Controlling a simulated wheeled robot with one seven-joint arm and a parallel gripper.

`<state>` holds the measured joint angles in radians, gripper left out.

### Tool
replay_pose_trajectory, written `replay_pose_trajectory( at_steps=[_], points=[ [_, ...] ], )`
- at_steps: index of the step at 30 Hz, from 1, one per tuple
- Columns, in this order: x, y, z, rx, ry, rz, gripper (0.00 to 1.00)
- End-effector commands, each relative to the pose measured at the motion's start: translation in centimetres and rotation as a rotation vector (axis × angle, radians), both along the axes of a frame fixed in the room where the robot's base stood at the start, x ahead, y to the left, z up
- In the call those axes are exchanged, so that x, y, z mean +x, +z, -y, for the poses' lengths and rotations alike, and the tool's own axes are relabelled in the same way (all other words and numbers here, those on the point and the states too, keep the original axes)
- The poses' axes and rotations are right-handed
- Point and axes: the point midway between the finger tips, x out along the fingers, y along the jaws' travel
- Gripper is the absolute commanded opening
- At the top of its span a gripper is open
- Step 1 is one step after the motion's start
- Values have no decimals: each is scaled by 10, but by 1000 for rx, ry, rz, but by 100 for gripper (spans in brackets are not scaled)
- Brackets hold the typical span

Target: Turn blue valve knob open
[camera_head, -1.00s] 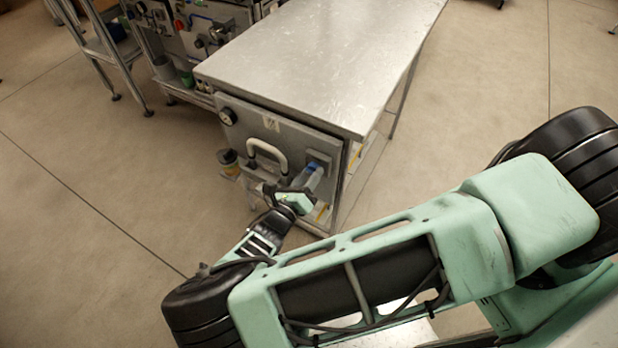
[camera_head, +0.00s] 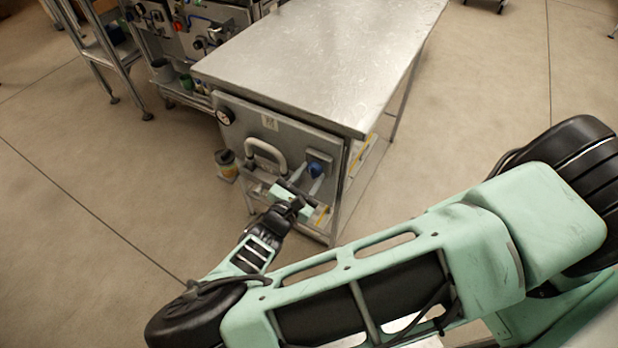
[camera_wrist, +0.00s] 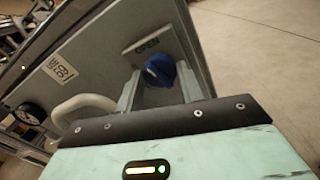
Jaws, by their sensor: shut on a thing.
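The blue valve knob (camera_head: 315,168) is on the right part of the grey front panel (camera_head: 285,135), under the metal table top. It also shows in the wrist view (camera_wrist: 158,69), just below a plate marked OPEN (camera_wrist: 147,46). My gripper (camera_head: 308,175) reaches the knob from the front, one pale finger on each side, and is shut on it. The gripper body is tilted relative to the panel. Part of the knob is hidden by the fingers in the head view.
A pale curved handle (camera_head: 266,152) sticks out just left of the knob. A round gauge (camera_head: 225,116) is at the panel's upper left. A jar with a dark lid (camera_head: 226,164) stands left of the panel. Floor in front and at right is open.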

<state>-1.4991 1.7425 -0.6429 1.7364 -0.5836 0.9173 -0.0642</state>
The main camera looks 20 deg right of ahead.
Motion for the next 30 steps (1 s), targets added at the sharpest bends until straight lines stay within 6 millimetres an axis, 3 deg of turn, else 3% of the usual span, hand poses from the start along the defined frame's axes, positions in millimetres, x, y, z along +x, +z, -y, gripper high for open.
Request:
replay_pose_trajectory(
  at_steps=[12,30],
  points=[
    [-1,-2,-1,157,1,212,15],
    [0,-1,-1,200,1,269,15]
  ],
)
